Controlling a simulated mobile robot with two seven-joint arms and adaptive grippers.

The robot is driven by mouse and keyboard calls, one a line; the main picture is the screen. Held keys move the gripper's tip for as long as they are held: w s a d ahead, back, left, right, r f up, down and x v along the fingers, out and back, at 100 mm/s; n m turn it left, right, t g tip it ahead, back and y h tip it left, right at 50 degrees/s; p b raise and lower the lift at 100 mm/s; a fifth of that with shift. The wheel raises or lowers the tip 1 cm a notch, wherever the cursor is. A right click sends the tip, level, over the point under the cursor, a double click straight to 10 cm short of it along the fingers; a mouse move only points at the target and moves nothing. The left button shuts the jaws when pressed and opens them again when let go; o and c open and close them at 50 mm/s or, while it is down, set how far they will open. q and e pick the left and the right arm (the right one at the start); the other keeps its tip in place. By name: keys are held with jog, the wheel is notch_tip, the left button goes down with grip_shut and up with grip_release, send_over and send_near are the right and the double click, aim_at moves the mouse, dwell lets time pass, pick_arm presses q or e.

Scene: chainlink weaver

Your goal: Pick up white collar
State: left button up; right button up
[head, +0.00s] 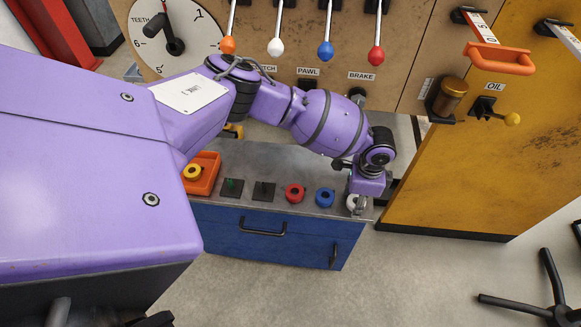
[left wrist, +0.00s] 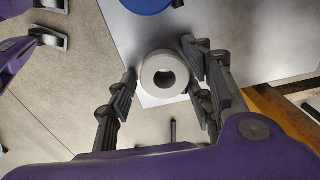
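The white collar (head: 351,202) sits at the right end of the grey bench top, partly hidden by my left gripper (head: 359,205) just above it. In the left wrist view the collar (left wrist: 150,76) is a pale ring with a dark round hole. The fingers of my left gripper (left wrist: 160,78) are spread on either side of it. A small gap shows on the left; the right finger looks very close, and I cannot tell whether it touches. My right gripper is not seen in the head view.
The bench (head: 285,167) also holds a blue collar (head: 325,197), a red collar (head: 295,193), dark square pads with pegs and an orange tray (head: 210,167) with a yellow ring. Levers hang above from the panel. A yellow cabinet (head: 480,165) stands close on the right.

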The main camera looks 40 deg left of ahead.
pick_arm(q)
jog(key=shift+w, duration=0.1)
jog(key=c, duration=1)
jog(key=shift+r, duration=0.15)
